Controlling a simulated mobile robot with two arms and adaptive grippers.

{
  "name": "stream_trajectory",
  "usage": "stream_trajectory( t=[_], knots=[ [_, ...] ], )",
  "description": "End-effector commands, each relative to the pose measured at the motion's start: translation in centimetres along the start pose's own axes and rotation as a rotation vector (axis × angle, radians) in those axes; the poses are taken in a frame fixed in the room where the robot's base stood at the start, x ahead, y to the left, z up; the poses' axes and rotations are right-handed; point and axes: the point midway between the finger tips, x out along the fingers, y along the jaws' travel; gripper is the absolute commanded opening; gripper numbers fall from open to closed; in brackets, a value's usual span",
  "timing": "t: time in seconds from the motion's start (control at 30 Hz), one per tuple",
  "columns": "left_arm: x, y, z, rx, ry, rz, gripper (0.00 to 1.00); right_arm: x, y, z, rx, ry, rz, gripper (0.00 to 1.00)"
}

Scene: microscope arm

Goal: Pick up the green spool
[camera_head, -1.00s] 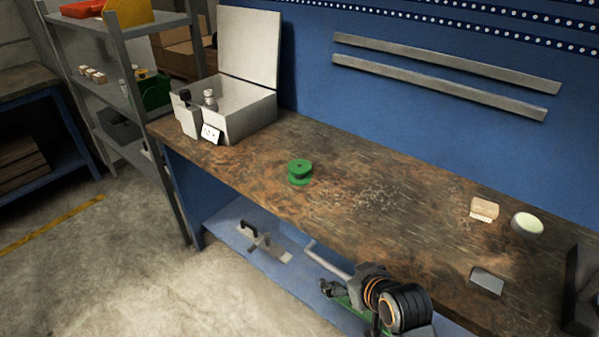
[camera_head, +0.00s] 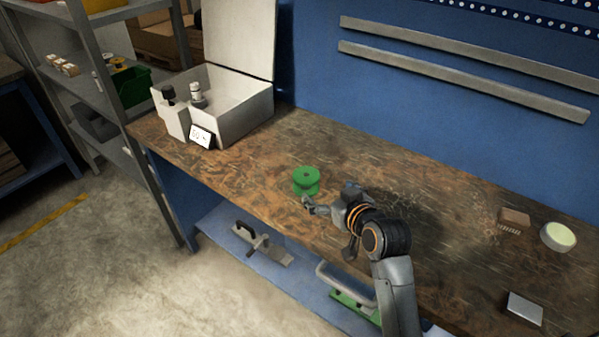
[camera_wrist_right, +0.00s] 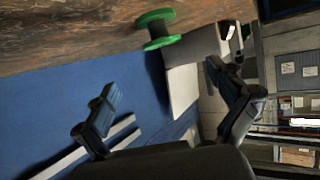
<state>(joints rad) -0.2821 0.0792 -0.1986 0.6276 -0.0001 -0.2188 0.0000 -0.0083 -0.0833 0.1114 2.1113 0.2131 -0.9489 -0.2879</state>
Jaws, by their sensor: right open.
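The green spool (camera_head: 307,180) stands upright on the wooden workbench (camera_head: 240,190), near its front half. In the right wrist view the spool (camera_wrist_right: 158,28) shows at the top, beyond the fingers and above the middle of the gap between them. My right gripper (camera_head: 306,204) is just in front of the spool in the head view, low over the bench. In the wrist view the right gripper (camera_wrist_right: 165,102) has its fingers spread wide with nothing between them. Whether a finger touches the spool I cannot tell. My left gripper is not in view.
A white open box (camera_head: 235,110) stands at the bench's left end. A brown block (camera_head: 514,218), a round pale-topped dish (camera_head: 558,237) and a small grey box (camera_head: 524,308) lie at the right. The bench around the spool is clear. A blue wall (camera_head: 400,105) rises behind.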

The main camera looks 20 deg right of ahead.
Motion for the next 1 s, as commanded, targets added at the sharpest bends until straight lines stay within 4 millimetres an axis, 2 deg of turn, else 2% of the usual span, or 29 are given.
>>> stream_trajectory(
  t=[0.13, 0.3, 0.43, 0.63, 0.8, 1.0],
  knots=[
    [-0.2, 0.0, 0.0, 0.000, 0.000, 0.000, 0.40, 2.9, 0.0, -0.1, 0.003, 0.000, -0.001, 0.96],
    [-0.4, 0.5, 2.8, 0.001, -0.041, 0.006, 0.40, 6.1, -0.1, 0.0, 0.003, -0.002, -0.001, 0.96],
    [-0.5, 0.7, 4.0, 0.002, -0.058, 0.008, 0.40, 7.4, -0.1, 0.0, 0.000, -0.001, -0.001, 0.96],
    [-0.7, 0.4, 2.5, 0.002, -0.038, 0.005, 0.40, 8.6, -0.2, 0.0, 0.002, -0.001, -0.001, 0.96],
    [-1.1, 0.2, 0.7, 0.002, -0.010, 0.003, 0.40, 11.0, -0.5, 0.0, 0.003, -0.001, -0.001, 0.96],
    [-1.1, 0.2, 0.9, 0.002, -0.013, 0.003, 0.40, 12.9, -0.4, 0.2, 0.001, -0.002, 0.000, 0.96]
  ],
)
